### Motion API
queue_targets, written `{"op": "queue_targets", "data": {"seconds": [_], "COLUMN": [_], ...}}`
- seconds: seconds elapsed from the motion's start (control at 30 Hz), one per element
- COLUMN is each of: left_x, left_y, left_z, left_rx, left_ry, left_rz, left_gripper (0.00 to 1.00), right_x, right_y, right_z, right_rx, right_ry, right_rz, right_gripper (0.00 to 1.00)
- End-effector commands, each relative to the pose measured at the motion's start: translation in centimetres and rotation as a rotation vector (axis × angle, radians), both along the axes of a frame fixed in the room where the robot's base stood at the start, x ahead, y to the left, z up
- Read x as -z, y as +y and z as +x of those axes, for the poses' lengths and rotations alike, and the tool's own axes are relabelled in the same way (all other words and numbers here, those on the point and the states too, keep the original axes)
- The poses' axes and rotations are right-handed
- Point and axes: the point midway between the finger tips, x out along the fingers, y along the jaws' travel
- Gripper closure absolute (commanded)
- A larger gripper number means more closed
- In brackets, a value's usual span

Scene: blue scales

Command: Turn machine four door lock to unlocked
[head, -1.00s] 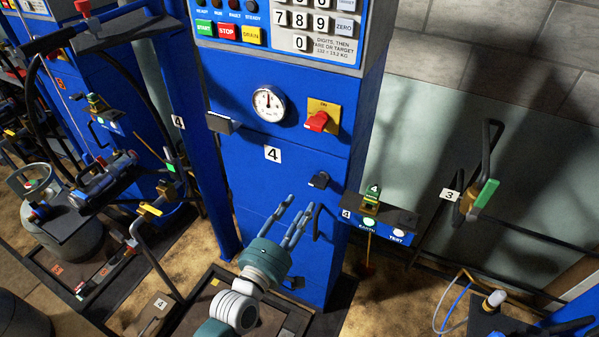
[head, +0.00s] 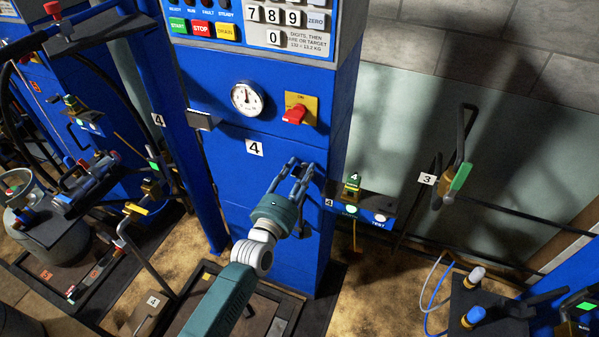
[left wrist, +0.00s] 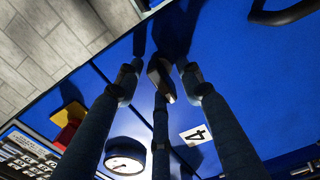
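Machine four is a blue cabinet (head: 235,180) with a white "4" label (head: 254,148) on its door; the label also shows in the left wrist view (left wrist: 196,134). A small dark lock knob (left wrist: 160,78) on the door shows between my fingers in the left wrist view. In the head view it is largely hidden by them. My left gripper (head: 298,170) is at the door's right side, its fingers spread around the knob. I cannot tell whether they touch it. The lock's setting is not readable. My right gripper is out of view.
Above the door are a gauge (head: 247,98), a red switch on a yellow plate (head: 295,115) and a keypad panel. A dark door handle (head: 203,120) sticks out at left. A small shelf (head: 372,205) with lit buttons juts out at right.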

Motion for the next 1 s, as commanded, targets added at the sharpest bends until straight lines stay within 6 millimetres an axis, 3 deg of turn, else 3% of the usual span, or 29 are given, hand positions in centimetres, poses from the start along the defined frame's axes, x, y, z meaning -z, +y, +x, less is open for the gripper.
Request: {"op": "queue_targets", "data": {"seconds": [0.1,0.3,0.67,1.0], "left_x": [0.0,0.0,0.0,-0.1], "left_y": [0.0,0.0,0.0,-0.1], "left_z": [0.0,0.0,0.0,-0.1], "left_rx": [0.000,0.000,0.000,0.000], "left_ry": [0.000,0.000,-0.012,-0.096], "left_rz": [0.000,0.000,0.033,0.234], "left_gripper": [0.65,1.00,1.00,1.00], "right_x": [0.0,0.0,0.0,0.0], "right_y": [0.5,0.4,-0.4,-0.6], "right_z": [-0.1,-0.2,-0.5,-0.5], "right_rx": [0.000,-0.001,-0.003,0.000], "right_ry": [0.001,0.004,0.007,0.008], "right_rz": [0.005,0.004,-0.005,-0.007], "right_gripper": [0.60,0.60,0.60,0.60]}}
